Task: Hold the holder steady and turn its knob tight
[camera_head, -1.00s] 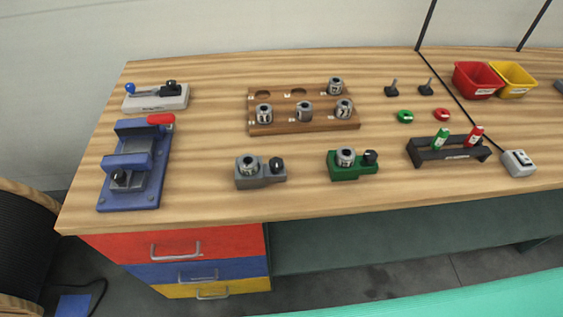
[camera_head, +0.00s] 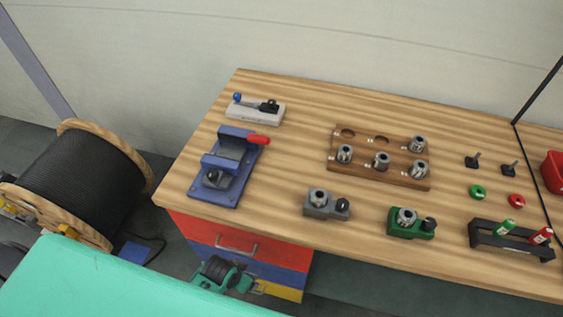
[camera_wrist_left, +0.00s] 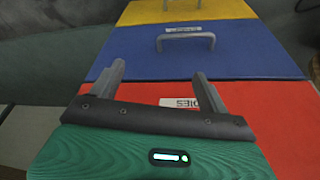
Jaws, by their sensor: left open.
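A grey holder (camera_head: 318,205) with a black knob (camera_head: 342,205) on its right side stands upright near the table's front edge. A green holder (camera_head: 404,230) with its own black knob (camera_head: 429,225) stands to its right. Each has a metal collar on top. My left gripper (camera_wrist_left: 158,75) is open and empty in the left wrist view. Its two grey fingers are apart in front of the drawers, away from both holders. Part of my teal arm shows below the table edge in the head view; its fingertips cannot be made out there. My right gripper is not in view.
A wooden block (camera_head: 385,178) with several collars lies behind the holders. A blue vise (camera_head: 225,170) stands left, a black marker rack (camera_head: 510,240) right. The red drawer (camera_head: 225,235) is under the tabletop. A cable reel (camera_head: 80,180) stands at far left.

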